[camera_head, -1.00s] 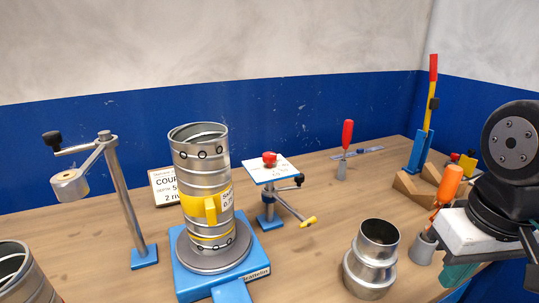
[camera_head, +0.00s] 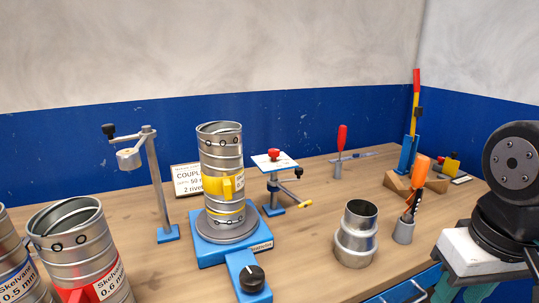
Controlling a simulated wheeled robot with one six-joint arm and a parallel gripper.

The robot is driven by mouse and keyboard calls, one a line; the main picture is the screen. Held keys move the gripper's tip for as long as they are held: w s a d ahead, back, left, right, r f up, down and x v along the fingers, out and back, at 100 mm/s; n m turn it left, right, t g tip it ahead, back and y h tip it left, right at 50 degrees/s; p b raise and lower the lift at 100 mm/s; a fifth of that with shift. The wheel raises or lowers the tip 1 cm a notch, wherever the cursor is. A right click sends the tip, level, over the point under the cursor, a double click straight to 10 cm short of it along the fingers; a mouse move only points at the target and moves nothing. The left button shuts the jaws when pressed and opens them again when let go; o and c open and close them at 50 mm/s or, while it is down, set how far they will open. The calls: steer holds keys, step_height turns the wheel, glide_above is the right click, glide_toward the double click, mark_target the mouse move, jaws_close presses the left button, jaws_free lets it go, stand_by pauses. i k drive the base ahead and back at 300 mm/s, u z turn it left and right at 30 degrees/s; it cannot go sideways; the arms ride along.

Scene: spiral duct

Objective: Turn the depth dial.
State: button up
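A black knob with a white mark (camera_head: 252,278) sits on the blue arm in front of the turntable base (camera_head: 210,251). A red knob (camera_head: 273,154) sits over a small white printed card (camera_head: 268,164) on a blue-footed post. No readable label shows which of these is the depth dial. A spiral duct with a yellow band and handle (camera_head: 222,160) stands upright on the turntable. My gripper is not in view; only part of my arm shows at the right edge, apart from both knobs.
Ducts with labels (camera_head: 75,245) stand at the lower left. A crank post (camera_head: 157,185) stands left of the turntable. A metal coupling (camera_head: 357,235) and a grey cup with an orange-handled tool (camera_head: 404,232) stand to the right. Bare bench lies between the turntable and coupling.

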mark_target(274, 153)
steer(key=u, duration=0.8)
steer(key=i, duration=0.6)
steer(key=z, duration=0.9)
